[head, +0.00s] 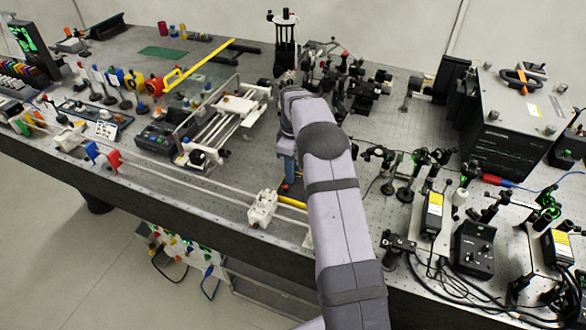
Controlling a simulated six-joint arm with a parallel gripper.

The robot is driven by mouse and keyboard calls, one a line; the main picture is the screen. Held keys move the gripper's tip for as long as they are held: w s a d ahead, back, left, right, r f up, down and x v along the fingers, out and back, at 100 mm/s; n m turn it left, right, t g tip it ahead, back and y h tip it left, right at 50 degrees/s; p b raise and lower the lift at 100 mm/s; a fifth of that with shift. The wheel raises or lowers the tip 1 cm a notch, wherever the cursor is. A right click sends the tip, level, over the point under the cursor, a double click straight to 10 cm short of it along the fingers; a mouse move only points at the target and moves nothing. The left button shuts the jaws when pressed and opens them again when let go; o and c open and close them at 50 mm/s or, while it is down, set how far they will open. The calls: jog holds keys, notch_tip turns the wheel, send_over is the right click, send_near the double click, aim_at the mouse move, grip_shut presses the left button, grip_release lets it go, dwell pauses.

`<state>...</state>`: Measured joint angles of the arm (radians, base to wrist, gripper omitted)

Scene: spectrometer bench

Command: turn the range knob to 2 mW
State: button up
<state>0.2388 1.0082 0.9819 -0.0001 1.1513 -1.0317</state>
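My arm reaches up from the bottom of the head view to the middle of the optical bench (222,228). My gripper (287,186) points down over the bench near its front part, partly hidden by my wrist; I cannot see whether its fingers are apart or hold anything. I cannot tell which part is the range knob, and no 2 mW mark is readable. A black box with small knobs (474,254) stands at the right front, clear of my gripper. Another dark box with small controls (157,139) stands left of my gripper.
A white rail carriage (262,209) stands just left of my gripper on long rails. A yellow bar (292,202) lies close by. Posts and mounts (408,172) crowd the right side, with loose cables in front. A large black instrument (510,125) stands at the back right.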

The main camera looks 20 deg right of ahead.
jog(key=shift+r+b, duration=1.15)
jog(key=shift+r, duration=2.5)
jog(key=s+a+m, duration=0.5)
jog(key=s+a, duration=0.4)
jog(key=s, duration=0.5)
jog(key=s+a+f+m+b, duration=0.1)
jog(key=s+a+f+m, duration=0.1)
jog(key=s, duration=0.7)
jog(key=s+a+f+m+b, duration=0.1)
jog(key=s+f, duration=0.3)
jog(key=s, duration=0.5)
jog(key=shift+s+a+f+m+b, duration=0.25)
jog(key=shift+a+f+m+b, duration=0.1)
jog(key=shift+a+m, duration=0.25)
